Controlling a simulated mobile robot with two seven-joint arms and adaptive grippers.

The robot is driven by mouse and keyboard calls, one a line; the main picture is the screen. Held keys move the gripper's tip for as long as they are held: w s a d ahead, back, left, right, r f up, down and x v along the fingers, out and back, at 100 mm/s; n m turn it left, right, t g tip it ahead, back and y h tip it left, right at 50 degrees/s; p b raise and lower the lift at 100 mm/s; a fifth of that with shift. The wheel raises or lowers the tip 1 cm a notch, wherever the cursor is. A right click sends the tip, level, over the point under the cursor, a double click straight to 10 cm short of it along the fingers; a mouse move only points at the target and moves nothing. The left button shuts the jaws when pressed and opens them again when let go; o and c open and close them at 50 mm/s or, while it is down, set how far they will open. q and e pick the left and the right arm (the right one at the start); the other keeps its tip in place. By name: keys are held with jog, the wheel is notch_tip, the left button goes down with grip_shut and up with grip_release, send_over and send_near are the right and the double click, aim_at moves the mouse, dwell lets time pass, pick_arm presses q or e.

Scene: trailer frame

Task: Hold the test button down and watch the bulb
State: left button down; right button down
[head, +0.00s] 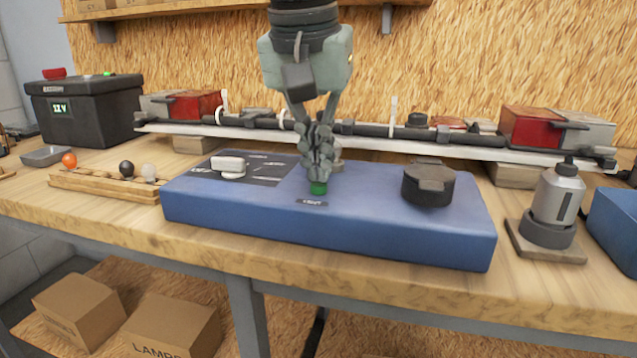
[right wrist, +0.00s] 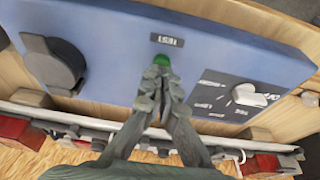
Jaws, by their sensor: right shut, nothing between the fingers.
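The green test button (head: 318,188) sits on top of the blue box (head: 400,235), behind a small dark label. My right gripper (head: 318,172) points down with its fingers closed together and empty, its tips at the button and covering part of it. In the right wrist view the fingertips (right wrist: 158,75) overlap the near edge of the green button (right wrist: 161,60). I cannot tell whether the button is pressed. My left gripper is not in view.
A white selector knob (head: 228,166) is left of the button, and a black round knob (head: 428,184) is right. Behind runs a white bar with red lamps (head: 530,126). A wooden rack with small balls (head: 105,184) and a grey bottle (head: 556,200) flank the box.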

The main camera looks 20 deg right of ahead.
aim_at(318, 185)
jog(key=shift+f+b, duration=0.3)
jog(key=shift+f, duration=0.2)
dwell(1.3)
jog(key=shift+r+p, duration=2.95)
jog(key=shift+r, duration=0.65)
